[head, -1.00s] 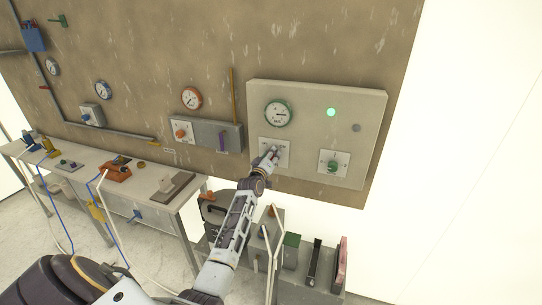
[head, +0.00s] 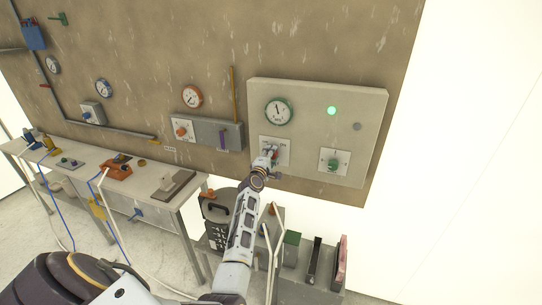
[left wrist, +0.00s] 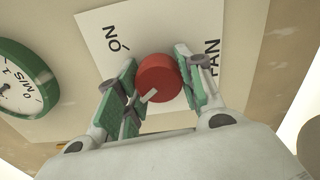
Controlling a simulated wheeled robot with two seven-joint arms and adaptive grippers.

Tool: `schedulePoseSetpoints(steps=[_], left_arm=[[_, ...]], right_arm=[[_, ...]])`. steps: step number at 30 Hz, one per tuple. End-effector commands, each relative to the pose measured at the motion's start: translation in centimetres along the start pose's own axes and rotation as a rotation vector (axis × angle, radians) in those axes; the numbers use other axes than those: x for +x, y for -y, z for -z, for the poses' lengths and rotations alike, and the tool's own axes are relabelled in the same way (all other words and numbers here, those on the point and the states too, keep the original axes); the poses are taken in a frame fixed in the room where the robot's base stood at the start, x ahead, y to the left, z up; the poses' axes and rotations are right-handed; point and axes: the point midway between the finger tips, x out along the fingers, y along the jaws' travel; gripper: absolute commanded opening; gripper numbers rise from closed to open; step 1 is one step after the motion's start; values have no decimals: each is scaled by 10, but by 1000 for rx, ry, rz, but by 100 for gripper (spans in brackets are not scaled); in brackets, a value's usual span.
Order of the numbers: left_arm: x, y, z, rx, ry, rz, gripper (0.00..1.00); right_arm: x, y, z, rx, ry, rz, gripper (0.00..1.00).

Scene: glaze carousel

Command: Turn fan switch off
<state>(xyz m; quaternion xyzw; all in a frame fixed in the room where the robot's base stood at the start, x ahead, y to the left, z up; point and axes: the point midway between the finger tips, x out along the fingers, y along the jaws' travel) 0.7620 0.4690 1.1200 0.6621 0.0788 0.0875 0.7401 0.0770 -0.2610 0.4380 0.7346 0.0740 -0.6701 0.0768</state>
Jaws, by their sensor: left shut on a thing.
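The fan switch is a red round knob (left wrist: 157,76) with a white pointer mark, on a white plate (left wrist: 98,40) lettered "FAN" and "ON" in the left wrist view. The pointer mark faces the lower left of that view, away from the "ON" lettering. My left gripper (left wrist: 153,82) is shut on the knob, one green-padded finger on each side. In the head view my left gripper (head: 267,158) is at the plate and hides part of the knob. My right gripper is not in view.
The pale panel (head: 308,98) also bears a green-rimmed gauge (head: 278,111), a lit green lamp (head: 332,111), a dark grey lamp (head: 357,127) and a green knob (head: 333,165). A bench (head: 150,193) with small items stands left. Shelf items (head: 291,239) sit below the panel.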

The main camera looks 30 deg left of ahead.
Motion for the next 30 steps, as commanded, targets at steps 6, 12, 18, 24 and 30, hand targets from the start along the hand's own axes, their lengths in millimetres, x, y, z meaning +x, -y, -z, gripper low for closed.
schedulePoseSetpoints(steps=[6, 12, 18, 24, 30], left_arm=[[0, -1, -1, -116, 1, -2, 13], [0, -2, -1, -162, 1, -3, 13], [0, -2, -1, -170, 1, -4, 13], [0, -2, -1, -169, 1, -4, 13], [0, -2, -1, -168, 1, -3, 59]], right_arm=[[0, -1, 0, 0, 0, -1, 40], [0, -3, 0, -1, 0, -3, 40], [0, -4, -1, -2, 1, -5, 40], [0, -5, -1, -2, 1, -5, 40], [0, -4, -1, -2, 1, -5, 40]])
